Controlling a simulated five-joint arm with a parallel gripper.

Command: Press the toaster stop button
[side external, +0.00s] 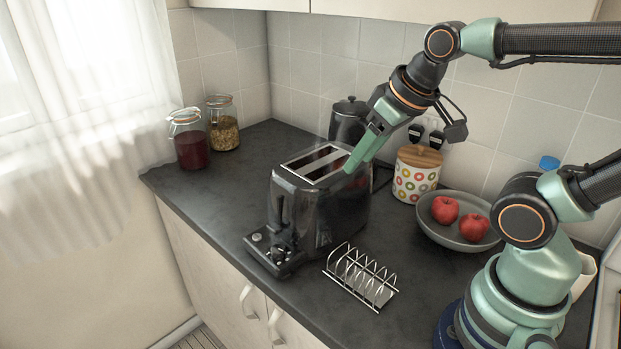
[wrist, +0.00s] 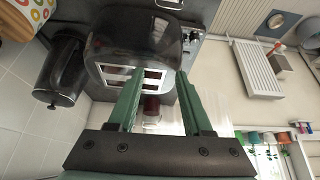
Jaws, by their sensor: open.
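The dark glossy toaster (side external: 318,217) stands upright on the counter, with two slots in its pale top and a control panel (side external: 277,252) low at its front. The stop button is too small to pick out on that panel. In the wrist view the toaster (wrist: 135,42) is at the top middle, and its panel (wrist: 192,42) is on its right side. My gripper (side external: 349,169) points down at the toaster's top near its rear right edge; I cannot tell whether it touches. In the wrist view my gripper (wrist: 160,76) has its two green fingers apart, with nothing held between them.
A wire toast rack (side external: 362,276) stands right of the panel near the counter's front edge. A black kettle (side external: 349,117), a dotted canister (side external: 416,177) and a grey bowl (side external: 456,240) with apples are behind and right. Two jars (side external: 188,142) stand left; the counter (side external: 222,190) there is clear.

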